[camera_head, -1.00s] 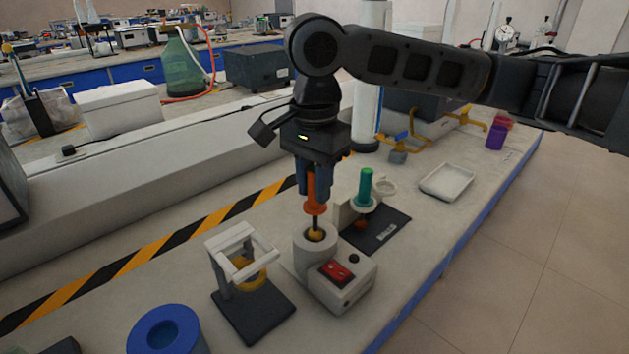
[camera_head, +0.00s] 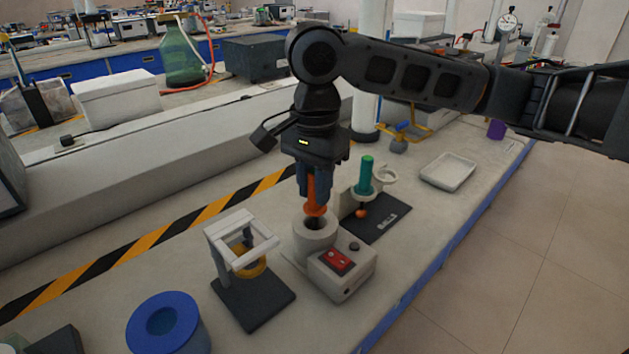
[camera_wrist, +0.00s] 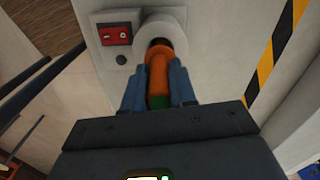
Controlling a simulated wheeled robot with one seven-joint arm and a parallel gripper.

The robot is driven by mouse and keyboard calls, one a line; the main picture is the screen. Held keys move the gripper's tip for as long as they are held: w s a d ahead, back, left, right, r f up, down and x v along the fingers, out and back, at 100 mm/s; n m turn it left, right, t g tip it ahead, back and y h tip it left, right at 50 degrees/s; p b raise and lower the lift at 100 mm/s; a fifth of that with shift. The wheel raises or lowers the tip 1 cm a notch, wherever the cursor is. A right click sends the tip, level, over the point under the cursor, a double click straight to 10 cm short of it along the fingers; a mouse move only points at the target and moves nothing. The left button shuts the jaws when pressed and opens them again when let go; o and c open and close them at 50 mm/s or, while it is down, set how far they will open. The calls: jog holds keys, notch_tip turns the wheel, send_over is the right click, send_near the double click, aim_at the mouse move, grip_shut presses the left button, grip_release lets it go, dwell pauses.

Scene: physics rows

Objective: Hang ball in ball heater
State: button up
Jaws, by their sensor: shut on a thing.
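My gripper (camera_head: 314,190) is shut on the orange handle (camera_head: 316,209) of a ball tool and holds it upright over the ball heater. The heater has a pale round cup (camera_head: 301,238) joined to a box with a red switch (camera_head: 338,262). The handle's orange collar is at the cup's mouth. The ball is not visible; the collar and cup wall hide the lower end. In the wrist view the orange handle (camera_wrist: 158,72) lies between my blue fingers, in line with the dark opening of the heater cup (camera_wrist: 172,30). I cannot tell whether the collar touches the rim.
Behind the heater, a green-handled tool (camera_head: 365,174) with an orange ball hangs in a stand with a dark base (camera_head: 387,222). A white frame with a yellow ring (camera_head: 246,262) stands left. A blue round container (camera_head: 183,309) is front left, and a white tray (camera_head: 448,162) back right.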

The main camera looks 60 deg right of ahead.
jog(key=shift+f, duration=0.15)
jog(key=shift+f+b, duration=0.4)
jog(key=shift+f, duration=0.8)
jog(key=o, duration=1)
jog(key=shift+o, duration=0.4)
jog(key=o, duration=0.3)
jog(key=shift+r, duration=0.1)
notch_tip(320, 180, up, 7)
jog(key=p, duration=0.7)
jog(key=shift+p, duration=0.4)
